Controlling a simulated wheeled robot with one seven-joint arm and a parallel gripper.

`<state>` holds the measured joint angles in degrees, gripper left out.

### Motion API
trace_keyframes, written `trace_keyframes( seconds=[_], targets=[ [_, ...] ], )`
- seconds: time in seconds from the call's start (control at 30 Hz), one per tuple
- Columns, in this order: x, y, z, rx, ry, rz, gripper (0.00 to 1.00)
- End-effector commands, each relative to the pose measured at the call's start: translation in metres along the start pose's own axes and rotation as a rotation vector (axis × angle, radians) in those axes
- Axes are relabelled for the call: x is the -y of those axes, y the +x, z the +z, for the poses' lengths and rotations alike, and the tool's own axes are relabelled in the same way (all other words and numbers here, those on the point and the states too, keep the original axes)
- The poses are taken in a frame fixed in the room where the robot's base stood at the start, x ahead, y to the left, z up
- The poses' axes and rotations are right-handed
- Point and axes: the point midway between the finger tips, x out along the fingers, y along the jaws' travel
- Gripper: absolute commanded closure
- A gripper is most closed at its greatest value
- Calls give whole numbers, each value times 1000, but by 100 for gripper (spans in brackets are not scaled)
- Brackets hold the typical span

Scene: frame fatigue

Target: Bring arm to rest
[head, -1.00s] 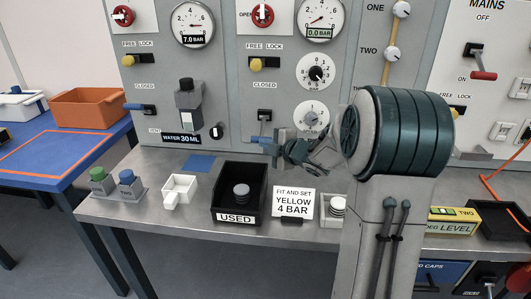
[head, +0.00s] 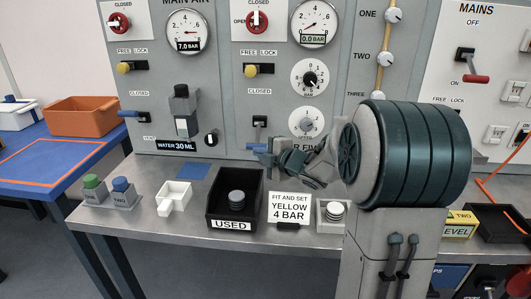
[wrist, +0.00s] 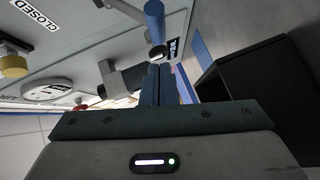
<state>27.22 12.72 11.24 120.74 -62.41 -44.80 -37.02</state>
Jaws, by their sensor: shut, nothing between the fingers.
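My gripper (head: 268,158) is shut and empty in the head view, in front of the lower part of the middle panel. It is close to a blue handle (head: 256,147) there. In the wrist view my shut fingers (wrist: 163,72) point toward a blue handle (wrist: 155,22); I cannot tell whether they touch it. My arm is bent, with its large dark green ribbed joint at the right of the head view hiding part of the panel and bench.
On the grey bench stand a black USED bin (head: 212,212) with grey discs, a white holder (head: 174,196), green and blue knobs and a sign (head: 289,206) reading "YELLOW 4 BAR". The wrist view shows a black bin (wrist: 250,80) at right. An orange crate (head: 82,118) sits left.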

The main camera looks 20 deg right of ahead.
Motion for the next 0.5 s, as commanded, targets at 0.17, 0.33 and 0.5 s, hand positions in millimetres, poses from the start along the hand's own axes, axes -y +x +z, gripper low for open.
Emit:
trace_keyframes(
  seconds=[0.17, 0.33, 0.5],
  targets=[
    [-4, -44, -1, 5, -2, 1, 100],
    [-5, -80, 3, 12, 1, 3, 100],
    [-5, -98, 3, 9, 1, 2, 100]
  ],
)
